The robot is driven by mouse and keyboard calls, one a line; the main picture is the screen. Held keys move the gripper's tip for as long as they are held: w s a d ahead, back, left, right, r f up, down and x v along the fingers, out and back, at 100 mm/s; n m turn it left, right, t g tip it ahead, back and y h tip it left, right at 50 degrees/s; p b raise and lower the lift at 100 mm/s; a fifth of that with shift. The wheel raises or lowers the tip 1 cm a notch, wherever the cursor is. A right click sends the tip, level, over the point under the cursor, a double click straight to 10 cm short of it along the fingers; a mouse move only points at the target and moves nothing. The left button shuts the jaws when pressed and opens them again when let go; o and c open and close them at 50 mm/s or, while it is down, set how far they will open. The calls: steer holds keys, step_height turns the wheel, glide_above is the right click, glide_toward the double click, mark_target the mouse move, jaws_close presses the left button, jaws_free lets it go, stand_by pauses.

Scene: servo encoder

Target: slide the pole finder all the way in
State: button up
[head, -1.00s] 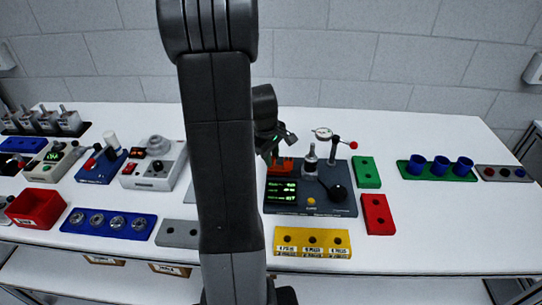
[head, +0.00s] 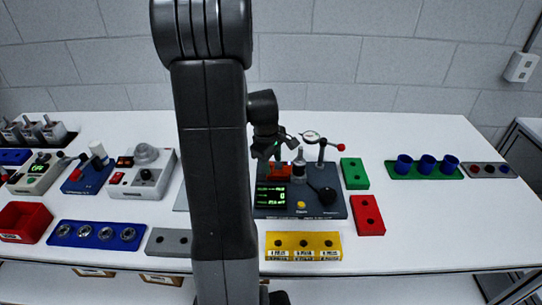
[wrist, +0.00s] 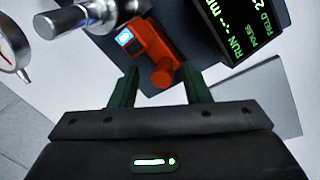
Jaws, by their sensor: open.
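The pole finder appears to be the orange-red block (wrist: 148,42) with a small lit blue-white window and a rounded knob (wrist: 163,75) on its near end. It sits on the dark test station (head: 330,206), next to a silver spindle (wrist: 78,18). In the head view the orange-red block (head: 277,172) shows just below my gripper (head: 272,148). In the wrist view my gripper (wrist: 160,88) is open, with its two dark green fingers apart. The knob lies between and slightly beyond the fingertips; I see no contact. How far the block is in its slide is unclear.
The station carries a green-lettered screen (head: 270,196), a dial gauge (head: 312,136), a red-tipped lever (head: 340,147) and a black knob (head: 327,195). Yellow (head: 303,245), red (head: 368,214) and green (head: 354,173) blocks stand close around it.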

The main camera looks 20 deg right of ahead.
step_height(320, 180, up, 14)
steer(key=s+a, duration=0.1)
steer(key=a, duration=0.1)
steer(key=shift+s+f+b, duration=0.2)
steer(key=shift+s+b, duration=0.15)
steer(key=shift+f, duration=0.1)
steer(key=f, duration=0.4)
steer(key=w+d+f, duration=0.1)
steer(key=f, duration=0.3)
steer(key=d+f, duration=0.1)
steer(key=f, duration=0.4)
steer(key=shift+w+p, duration=0.35)
steer(key=shift+a+f, duration=0.1)
steer(key=shift+f, duration=0.2)
steer(key=shift+w+a+r, duration=0.1)
steer(key=shift+w+a, duration=0.1)
steer(key=shift+a, duration=0.4)
steer(key=shift+d, duration=0.1)
